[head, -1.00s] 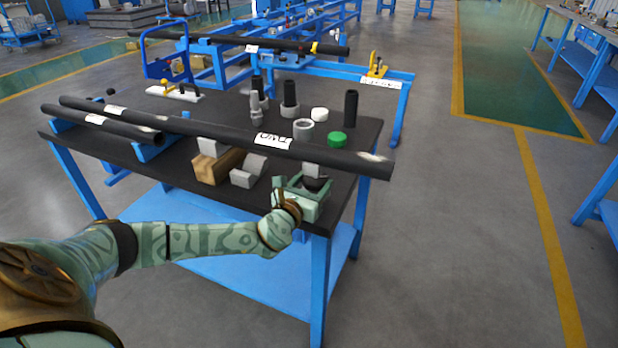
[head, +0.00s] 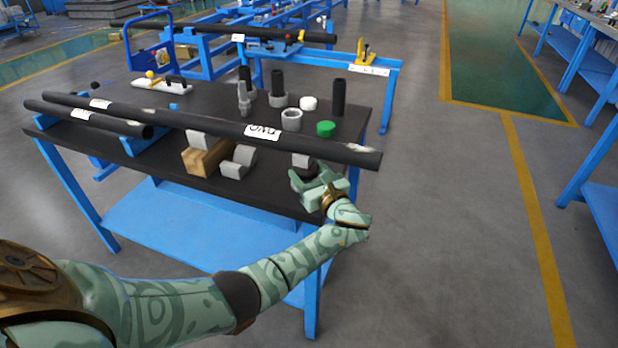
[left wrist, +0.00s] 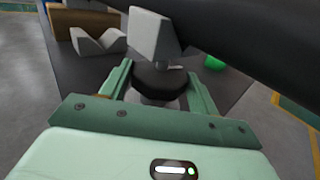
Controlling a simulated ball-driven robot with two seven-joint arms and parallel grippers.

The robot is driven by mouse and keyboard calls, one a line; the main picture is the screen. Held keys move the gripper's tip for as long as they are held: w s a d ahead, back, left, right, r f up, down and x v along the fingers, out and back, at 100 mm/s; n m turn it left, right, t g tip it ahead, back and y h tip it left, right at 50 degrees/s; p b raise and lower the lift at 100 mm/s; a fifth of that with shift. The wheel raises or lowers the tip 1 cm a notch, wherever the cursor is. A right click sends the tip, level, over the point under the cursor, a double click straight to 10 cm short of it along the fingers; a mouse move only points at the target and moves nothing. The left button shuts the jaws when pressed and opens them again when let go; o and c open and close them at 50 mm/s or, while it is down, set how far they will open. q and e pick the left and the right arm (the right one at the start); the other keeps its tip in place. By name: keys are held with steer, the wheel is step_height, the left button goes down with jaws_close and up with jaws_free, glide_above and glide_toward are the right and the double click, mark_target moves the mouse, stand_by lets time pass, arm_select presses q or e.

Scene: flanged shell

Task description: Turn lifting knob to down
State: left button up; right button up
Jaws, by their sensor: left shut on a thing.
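The lifting knob (left wrist: 158,82) is a dark round knob with a grey block-like support head (left wrist: 152,36) above it, under the long black pipe. In the head view the knob (head: 311,169) shows only partly, near the table's front right edge. My left gripper (head: 309,177) reaches it from the front. In the left wrist view its two green fingers (left wrist: 158,80) lie on either side of the knob and are shut on it. My right gripper is not in view.
The long black pipe (head: 215,124) lies across the dark table (head: 285,200), just above the knob. A wooden block (head: 202,158) and a grey V-block (head: 238,162) stand left of the gripper. A green cap (head: 326,128) and several upright fittings stand behind the pipe.

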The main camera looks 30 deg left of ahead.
arm_select(q)
steer(key=n+g+b, duration=0.1)
steer(key=n+g+y+b, duration=0.1)
steer(key=shift+w+d+f+g, duration=0.1)
steer(key=shift+w+f+g, duration=0.15)
steer(key=shift+g, duration=0.15)
steer(key=shift+r+n+g+y+b, duration=0.25)
steer(key=shift+n+g+y+b, duration=0.15)
steer(key=shift+n+g+b, duration=0.35)
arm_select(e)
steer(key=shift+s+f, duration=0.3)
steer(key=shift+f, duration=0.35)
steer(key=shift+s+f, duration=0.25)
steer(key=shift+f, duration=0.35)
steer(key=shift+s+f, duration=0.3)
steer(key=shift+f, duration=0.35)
arm_select(q)
steer(key=shift+g, duration=0.35)
steer(key=shift+r, duration=0.1)
steer(key=o, duration=1)
steer(key=shift+c, duration=0.2)
steer(key=s+d, duration=0.3)
steer(key=d, duration=1.3)
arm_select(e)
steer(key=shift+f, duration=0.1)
